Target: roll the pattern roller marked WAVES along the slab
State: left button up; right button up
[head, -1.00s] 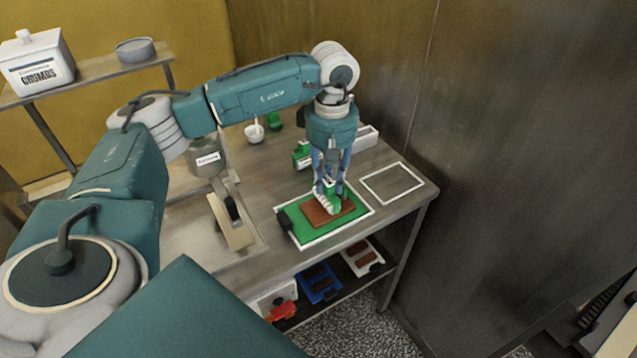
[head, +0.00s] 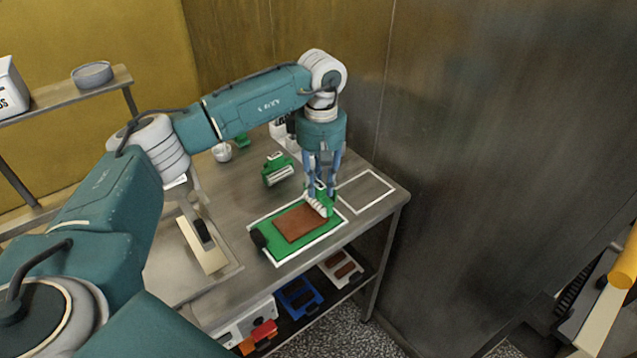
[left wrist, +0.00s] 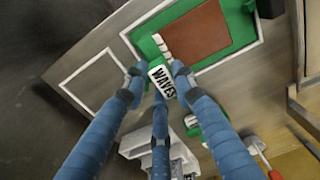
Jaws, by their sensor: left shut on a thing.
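The pattern roller (head: 316,207) has a white ridged cylinder and a green frame. Its label reads WAVES (left wrist: 162,82) in the left wrist view. My left gripper (head: 321,190) is shut on it, fingers pointing down. The brown slab (head: 297,224) lies flat on a green board (head: 277,251) with a white border. The cylinder is at the slab's right end in the head view; exact contact is hard to tell. The slab (left wrist: 200,32) also shows in the left wrist view, and no clear pattern shows on it. My right gripper is out of view.
Another green-framed roller (head: 278,172) lies behind the board. An empty white-outlined rectangle (head: 365,192) is to the right. A black item (head: 258,238) sits at the board's left edge. A dark wall bounds the table's right.

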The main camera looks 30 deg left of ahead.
pick_arm(q)
jog(key=shift+f+b, duration=0.3)
jog(key=shift+f, duration=0.05)
dwell(0.9)
jog(key=shift+s+a, duration=0.35)
jog(key=shift+s, duration=0.45)
jog(key=shift+s+a, duration=0.3)
jog(key=shift+s, duration=0.45)
dwell(0.9)
jog(key=shift+s+a+b, duration=0.25)
jog(key=shift+s+b, duration=0.05)
jog(key=shift+s, duration=0.3)
jog(key=shift+s+a+b, duration=0.2)
jog(key=shift+s+b, duration=0.05)
jog(key=shift+s, duration=0.35)
jog(key=shift+s+a+b, duration=0.3)
jog(key=shift+s, duration=0.4)
jog(key=shift+s+a+b, duration=0.25)
jog(key=shift+s+b, duration=0.05)
jog(key=shift+s, duration=0.35)
jog(key=shift+s+a+b, duration=0.3)
jog(key=shift+s, duration=0.4)
dwell(1.1)
